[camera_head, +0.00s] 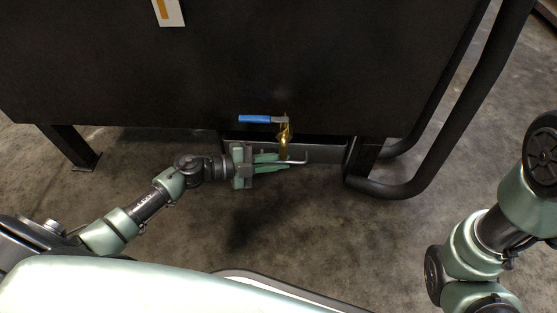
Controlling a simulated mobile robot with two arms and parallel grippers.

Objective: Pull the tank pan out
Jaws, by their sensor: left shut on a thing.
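The tank pan (330,150) shows as a dark, low front edge under the large black tank (230,60), mostly hidden beneath it. A thin, light metal handle (303,158) sticks out at its front. My left gripper (282,163) reaches in from the left and is shut on this handle, just below the brass valve. My right arm shows at the right edge, but its gripper is out of view.
A brass valve (284,140) with a blue lever (256,119) hangs from the tank right above my left gripper. A thick black tube frame (440,165) curves down at the right. A tank leg (75,150) stands at left. The concrete floor (300,230) in front is clear.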

